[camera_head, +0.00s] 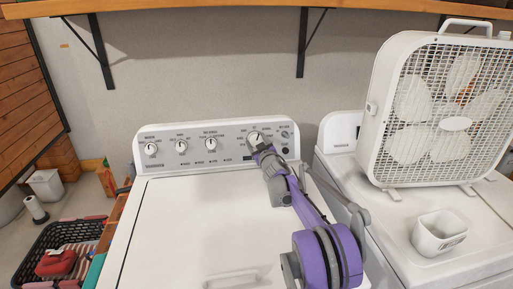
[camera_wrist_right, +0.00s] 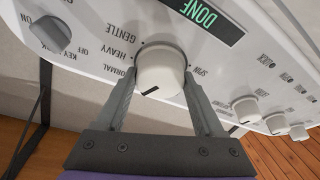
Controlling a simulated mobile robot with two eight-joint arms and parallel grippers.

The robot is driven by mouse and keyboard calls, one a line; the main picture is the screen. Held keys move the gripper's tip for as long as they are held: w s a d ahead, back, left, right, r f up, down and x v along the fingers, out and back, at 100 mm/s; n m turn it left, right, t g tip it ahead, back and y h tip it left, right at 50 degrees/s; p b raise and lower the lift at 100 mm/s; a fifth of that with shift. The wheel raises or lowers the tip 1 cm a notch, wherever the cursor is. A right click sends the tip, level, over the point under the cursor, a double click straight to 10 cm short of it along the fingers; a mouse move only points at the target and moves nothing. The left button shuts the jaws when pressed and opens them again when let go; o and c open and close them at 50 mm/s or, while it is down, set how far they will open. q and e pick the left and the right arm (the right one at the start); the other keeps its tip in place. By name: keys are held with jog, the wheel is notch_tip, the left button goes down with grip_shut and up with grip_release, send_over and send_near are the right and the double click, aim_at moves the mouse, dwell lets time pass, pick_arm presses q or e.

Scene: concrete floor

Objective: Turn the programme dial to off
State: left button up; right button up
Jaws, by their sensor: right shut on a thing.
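The programme dial (camera_head: 255,136) is a white round knob on the washer's rear control panel (camera_head: 225,146). In the right wrist view, which is upside down, the dial (camera_wrist_right: 160,70) has a dark pointer line aimed down and slightly left. Labels reading GENTLE, HEAVY, NORMAL and SPIN surround it, and a green DONE display (camera_wrist_right: 199,14) is above. My right gripper (camera_head: 260,144) reaches it from the front. In the wrist view its fingers (camera_wrist_right: 160,80) are on either side of the dial, shut on it. No OFF mark shows beside this dial. My left gripper is not in view.
A key lock knob (camera_wrist_right: 46,36) and several small knobs flank the dial. Other dials (camera_head: 181,146) sit further left. The washer lid (camera_head: 185,220) is clear. A white box fan (camera_head: 440,110) and a small white container (camera_head: 438,233) stand on the machine at right. A wooden shelf (camera_head: 200,8) hangs above.

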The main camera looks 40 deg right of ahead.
jog(key=shift+f+n+y+b, duration=0.1)
jog(key=shift+n+y+b, duration=0.3)
jog(key=shift+n, duration=0.6)
jog(key=shift+n+y+b, duration=0.4)
jog(key=shift+n+b, duration=0.05)
jog(key=shift+n, duration=0.95)
jog(key=o, duration=1.4)
jog(key=v, duration=1.1)
jog(key=shift+d+r+b, duration=0.1)
jog(key=shift+r+b, duration=0.15)
jog(key=shift+b, duration=0.05)
